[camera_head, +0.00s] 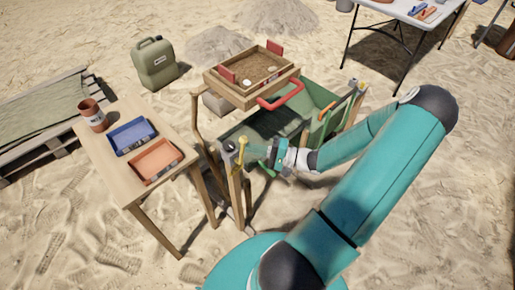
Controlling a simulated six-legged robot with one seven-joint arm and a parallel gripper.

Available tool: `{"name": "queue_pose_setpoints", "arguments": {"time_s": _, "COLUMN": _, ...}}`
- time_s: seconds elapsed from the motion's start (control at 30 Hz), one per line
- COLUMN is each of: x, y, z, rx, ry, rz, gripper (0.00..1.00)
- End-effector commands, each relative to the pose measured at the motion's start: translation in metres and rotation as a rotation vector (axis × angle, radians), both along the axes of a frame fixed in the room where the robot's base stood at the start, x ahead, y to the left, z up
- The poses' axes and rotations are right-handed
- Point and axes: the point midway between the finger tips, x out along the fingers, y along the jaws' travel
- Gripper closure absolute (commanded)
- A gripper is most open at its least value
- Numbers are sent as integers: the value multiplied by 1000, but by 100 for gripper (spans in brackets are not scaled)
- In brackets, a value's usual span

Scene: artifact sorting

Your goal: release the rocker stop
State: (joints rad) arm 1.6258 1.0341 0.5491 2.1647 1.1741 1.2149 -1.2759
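The rocker is a wooden sieve box (250,96) of brown soil with red end plates and a red handle (281,97). It sits on a wooden frame above a green bin (313,100). A yellow lever (242,151), which looks like the rocker stop, stands upright at the top of the near frame post. My gripper (251,150) reaches in from the right at the lever's height and is beside or touching it. Its fingers are small and blurred, so I cannot tell whether they are open or shut on the lever.
A wooden table (117,113) at left holds a blue tray (132,137), an orange tray (156,160) and a brown cup (93,115). A green jerrycan (155,63) stands behind. A white table (418,8) is at top right. Open sand lies in front.

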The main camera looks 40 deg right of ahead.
Motion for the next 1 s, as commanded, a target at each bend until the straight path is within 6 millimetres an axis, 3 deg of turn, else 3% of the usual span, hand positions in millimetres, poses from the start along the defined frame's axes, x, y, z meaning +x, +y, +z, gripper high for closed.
{"name": "queue_pose_setpoints", "arguments": {"time_s": 0.4, "x": 0, "y": 13, "z": 7, "rx": -45, "ry": -3, "rz": 1, "gripper": 100}}
{"name": "queue_pose_setpoints", "arguments": {"time_s": 1.0, "x": 1, "y": 13, "z": 7, "rx": -43, "ry": -4, "rz": 1, "gripper": 100}}
